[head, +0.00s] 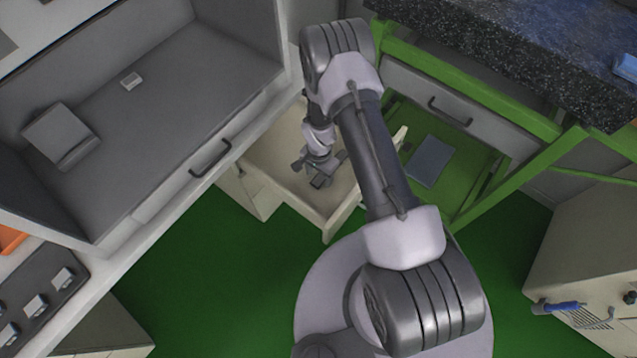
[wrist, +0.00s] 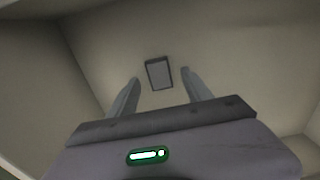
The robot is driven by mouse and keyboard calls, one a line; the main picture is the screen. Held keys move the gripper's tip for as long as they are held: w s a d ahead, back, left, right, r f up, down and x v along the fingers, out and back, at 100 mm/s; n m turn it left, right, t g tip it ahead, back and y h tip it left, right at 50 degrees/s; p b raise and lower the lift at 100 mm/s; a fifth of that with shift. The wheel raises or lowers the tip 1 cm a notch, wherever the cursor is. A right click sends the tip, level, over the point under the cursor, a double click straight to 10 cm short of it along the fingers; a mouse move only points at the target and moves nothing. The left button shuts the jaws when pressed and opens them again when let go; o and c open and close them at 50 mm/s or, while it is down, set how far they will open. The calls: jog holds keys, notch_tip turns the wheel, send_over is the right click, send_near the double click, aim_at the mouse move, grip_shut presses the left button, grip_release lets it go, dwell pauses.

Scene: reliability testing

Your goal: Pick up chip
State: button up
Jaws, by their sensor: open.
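A small flat chip (wrist: 159,73), a grey rectangle with a dark border, lies on the floor of an open beige drawer (head: 341,218). The drawer's inside also shows in the wrist view (wrist: 225,40). My gripper (wrist: 161,76) is open, its two fingers pointing toward the chip, one on each side of it in the picture. I cannot tell how far the fingertips are from the chip, and nothing is held. In the head view my gripper (head: 322,172) reaches down into the drawer; the chip cannot be made out clearly there.
Drawer walls surround my gripper closely. A grey cabinet (head: 190,85) at left holds a box (head: 60,137) and a small light block (head: 131,81). A dark tray (head: 45,297) carries several light pieces. A green-framed bench (head: 490,85) stands at right. Green floor (head: 200,275) is clear in front.

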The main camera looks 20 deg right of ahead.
jog(key=shift+f, duration=0.75)
jog(key=shift+r, duration=0.2)
jog(key=shift+c, duration=0.2)
grip_shut()
notch_tip(320, 180, up, 10)
jog(key=p, duration=0.4)
notch_tip(320, 180, up, 8)
jog(key=p, duration=0.4)
send_over(319, 179)
jog(key=s+r+n+b, duration=0.3)
jog(key=r+n, duration=0.7)
jog(key=r, duration=0.7)
jog(key=shift+a+r+n+b, duration=0.15)
jog(key=shift+r+n+b, duration=0.15)
jog(key=shift+b, duration=0.2)
